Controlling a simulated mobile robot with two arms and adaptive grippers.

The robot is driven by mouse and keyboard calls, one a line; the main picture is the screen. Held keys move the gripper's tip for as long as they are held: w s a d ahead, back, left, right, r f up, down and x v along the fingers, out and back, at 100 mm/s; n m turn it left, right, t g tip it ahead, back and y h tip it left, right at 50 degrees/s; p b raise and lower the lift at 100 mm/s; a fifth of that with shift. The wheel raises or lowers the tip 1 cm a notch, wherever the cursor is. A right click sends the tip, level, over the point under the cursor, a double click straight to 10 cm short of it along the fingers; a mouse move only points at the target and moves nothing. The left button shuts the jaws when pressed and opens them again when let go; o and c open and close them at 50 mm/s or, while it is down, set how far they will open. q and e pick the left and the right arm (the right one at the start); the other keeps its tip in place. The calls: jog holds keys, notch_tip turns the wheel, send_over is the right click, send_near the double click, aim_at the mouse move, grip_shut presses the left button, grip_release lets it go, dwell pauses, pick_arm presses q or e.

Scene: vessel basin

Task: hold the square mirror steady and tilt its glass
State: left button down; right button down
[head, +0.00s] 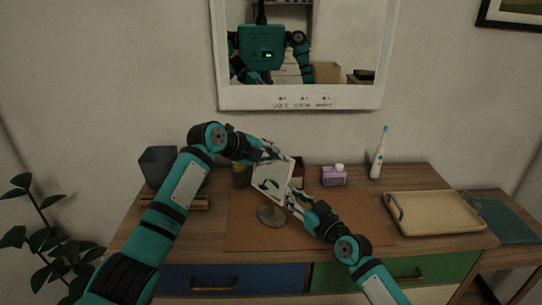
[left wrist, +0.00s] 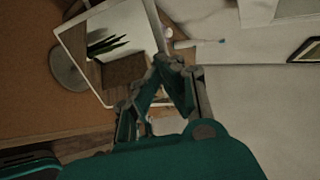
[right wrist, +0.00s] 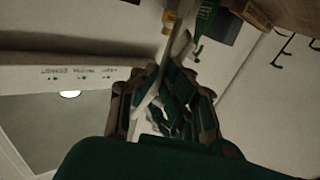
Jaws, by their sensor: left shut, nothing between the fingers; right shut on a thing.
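The square mirror (head: 268,180) has a pale frame and stands tilted on a round grey base (head: 271,216) on the brown mat. Its glass fills the upper left of the left wrist view (left wrist: 112,45), reflecting a plant. My left gripper (head: 277,154) is shut and empty near the mirror's top edge; whether it touches the frame is unclear. In the left wrist view its fingertips (left wrist: 172,65) are together beside the frame. My right gripper (head: 293,203) is shut on the mirror's lower right edge. In the right wrist view the mirror (right wrist: 179,45) appears nearly edge-on between the fingers (right wrist: 168,75).
A wall mirror (head: 300,97) hangs behind.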

pick_arm(q)
jog(key=shift+w+d+f, duration=0.15)
jog(key=shift+w+d, duration=0.5)
jog(key=shift+d, duration=0.15)
pick_arm(e)
jog(key=shift+f, duration=0.1)
pick_arm(q)
jog(key=shift+a, duration=0.1)
jog(key=r+v, duration=0.1)
jog(key=v, duration=1.2)
jog(key=shift+r, duration=0.5)
jog(key=shift+w, duration=0.15)
pick_arm(e)
jog(key=c, duration=1.4)
grip_release()
